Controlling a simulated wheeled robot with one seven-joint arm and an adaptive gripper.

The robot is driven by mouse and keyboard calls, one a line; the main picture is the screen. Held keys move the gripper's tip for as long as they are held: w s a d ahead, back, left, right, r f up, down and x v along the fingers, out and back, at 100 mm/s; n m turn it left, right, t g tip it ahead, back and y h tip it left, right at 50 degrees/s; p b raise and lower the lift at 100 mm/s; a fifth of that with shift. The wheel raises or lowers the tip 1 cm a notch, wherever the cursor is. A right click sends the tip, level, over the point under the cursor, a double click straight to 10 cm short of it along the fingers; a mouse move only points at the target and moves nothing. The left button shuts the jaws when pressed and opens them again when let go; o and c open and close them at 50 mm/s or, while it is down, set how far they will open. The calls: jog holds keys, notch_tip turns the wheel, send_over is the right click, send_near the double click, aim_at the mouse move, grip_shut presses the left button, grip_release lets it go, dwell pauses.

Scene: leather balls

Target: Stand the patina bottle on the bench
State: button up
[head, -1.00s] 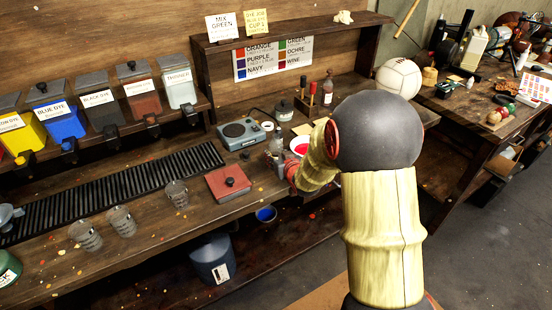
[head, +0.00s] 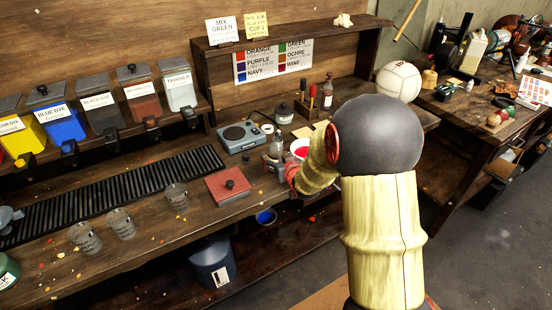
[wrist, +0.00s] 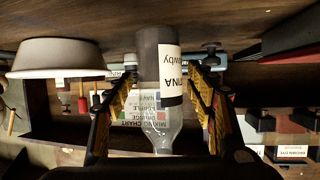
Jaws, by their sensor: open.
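The patina bottle (wrist: 161,85) is clear glass with dark contents at its base and a white label. The wrist view is upside down, and in it the bottle stands upright on the bench (wrist: 220,20). My gripper (wrist: 164,82) is open, with one finger on each side of the bottle and gaps visible beside it. In the head view the bottle (head: 277,145) shows at the far side of my gripper (head: 281,168), low over the bench (head: 140,230). My arm hides part of this area.
A white bowl (wrist: 60,58) stands beside the bottle; it holds red in the head view (head: 299,147). A red lidded box (head: 228,186), a hotplate (head: 240,135) and clear cups (head: 177,196) are close by. A brown bottle (head: 327,92) stands farther back.

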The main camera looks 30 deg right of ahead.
jog(key=shift+s+r, duration=0.1)
jog(key=shift+r, duration=0.15)
jog(key=s+a+r+g+p, duration=0.2)
jog(key=s+a+r, duration=0.4)
jog(key=s, duration=0.4)
jog(key=s+a+r+g+p, duration=0.2)
jog(key=s+a+r, duration=0.2)
jog(key=s+r, duration=0.5)
jog(key=s+a+r+n+g+y, duration=0.1)
jog(key=s+a, duration=0.3)
jog(key=s, duration=0.5)
jog(key=s+a+r+g+y, duration=0.1)
jog(key=s+a, duration=0.4)
jog(key=s, duration=0.5)
jog(key=shift+a+n+g, duration=0.2)
jog(key=shift+n+g, duration=0.2)
jog(key=shift+g, duration=0.4)
